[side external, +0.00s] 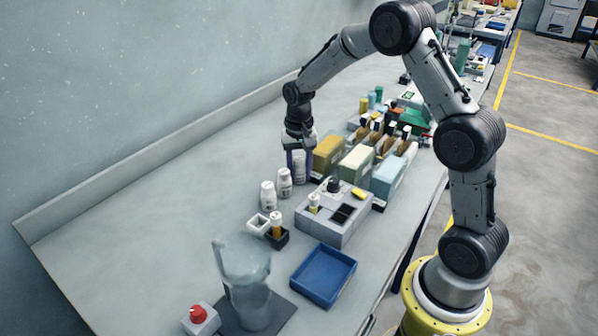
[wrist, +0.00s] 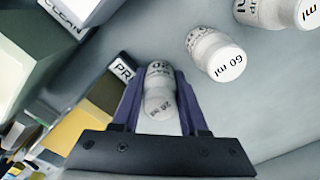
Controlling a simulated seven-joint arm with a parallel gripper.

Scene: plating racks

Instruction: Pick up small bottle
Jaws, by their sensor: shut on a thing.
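A small white bottle (wrist: 159,92) with dark print sits between the two purple fingers of my gripper (wrist: 160,100) in the wrist view. The fingers are shut on it, one on each side. In the side view my gripper (side external: 299,164) points down, with the white bottle (side external: 299,168) between its fingers. I cannot tell whether its base touches the bench. Two similar white bottles stand apart from it: a middle one (side external: 284,182), marked 60 ml in the wrist view (wrist: 216,57), and a larger one (side external: 268,195), partly cut off in the wrist view (wrist: 282,12).
Yellow, cream and blue boxes (side external: 328,153) stand close to the right of my gripper. A grey holder block (side external: 335,218), a blue tray (side external: 323,275) and a red button box (side external: 200,318) lie nearer the front. The bench (side external: 150,210) at left is clear.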

